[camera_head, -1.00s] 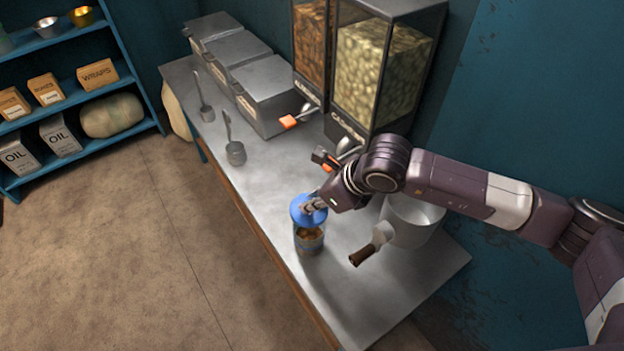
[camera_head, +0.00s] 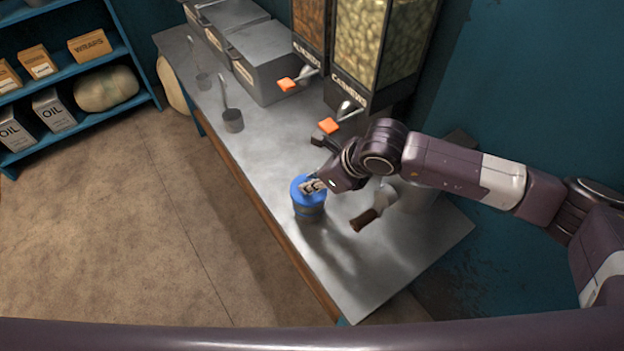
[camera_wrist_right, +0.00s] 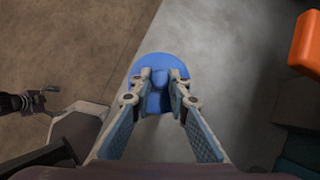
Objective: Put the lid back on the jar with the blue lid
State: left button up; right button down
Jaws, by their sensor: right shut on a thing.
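The jar (camera_head: 309,213) stands upright on the metal counter, near its front edge. The blue lid (camera_head: 300,181) is at the jar's mouth; whether it is fully seated cannot be told. My right gripper (camera_head: 314,186) is shut on the lid from above. In the right wrist view the blue lid (camera_wrist_right: 158,66) shows beyond and between the fingers (camera_wrist_right: 160,88), and it hides the jar below. In the head view a dark arm link of mine crosses the bottom edge, but the left gripper does not show.
Dispensers with orange levers (camera_head: 329,126) stand behind. A metal scoop (camera_head: 232,118) lies to the left. The counter's front right is clear.

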jog(key=shift+a+r, duration=0.1)
jog(key=shift+r, duration=0.1)
dwell(0.8)
jog(key=shift+f+b, duration=0.2)
jog(key=shift+b, duration=1.25)
dwell(1.4)
dwell(0.3)
jog(key=c, duration=1.8)
grip_release()
jog(key=shift+o, duration=0.7)
jog(key=o, duration=0.4)
jog(key=shift+r, duration=0.15)
